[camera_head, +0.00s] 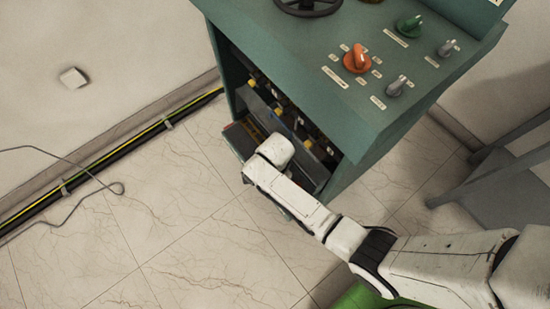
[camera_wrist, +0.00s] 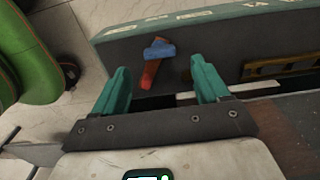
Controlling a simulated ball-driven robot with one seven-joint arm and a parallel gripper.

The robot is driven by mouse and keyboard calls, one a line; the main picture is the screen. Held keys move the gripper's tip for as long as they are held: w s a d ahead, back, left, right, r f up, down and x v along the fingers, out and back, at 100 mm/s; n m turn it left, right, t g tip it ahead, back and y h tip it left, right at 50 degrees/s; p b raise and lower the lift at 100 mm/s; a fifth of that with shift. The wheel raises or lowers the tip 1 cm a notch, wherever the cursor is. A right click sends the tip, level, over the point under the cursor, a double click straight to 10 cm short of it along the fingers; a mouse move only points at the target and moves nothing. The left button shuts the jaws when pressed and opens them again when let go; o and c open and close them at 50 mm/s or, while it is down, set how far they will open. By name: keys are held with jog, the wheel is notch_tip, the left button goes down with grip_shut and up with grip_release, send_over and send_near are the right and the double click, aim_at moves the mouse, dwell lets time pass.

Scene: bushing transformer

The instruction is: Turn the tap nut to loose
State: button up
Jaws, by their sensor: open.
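In the wrist view, a small part with a blue bar (camera_wrist: 160,50) and a red stem (camera_wrist: 150,74) sits on a dark panel. I cannot tell for sure that it is the tap nut. My gripper (camera_wrist: 160,78) has two teal fingers spread apart, with nothing held between them. The blue and red part shows between and beyond the fingertips, apparently apart from them. In the head view, the end of my arm is at the open front of the green cabinet (camera_head: 300,65), and the fingers are hidden there.
The cabinet top carries an orange knob (camera_head: 356,59), a green knob (camera_head: 409,27), grey knobs and a dark handwheel (camera_head: 308,4). Yellow-topped parts (camera_head: 252,83) line the opening. A grey stand (camera_head: 500,185) is at right. The tiled floor (camera_head: 150,220) left of the cabinet is mostly clear.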

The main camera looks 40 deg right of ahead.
jog(key=shift+f+b, duration=0.55)
jog(key=shift+f, duration=2.1)
jog(key=shift+c, duration=0.2)
jog(key=c, duration=1)
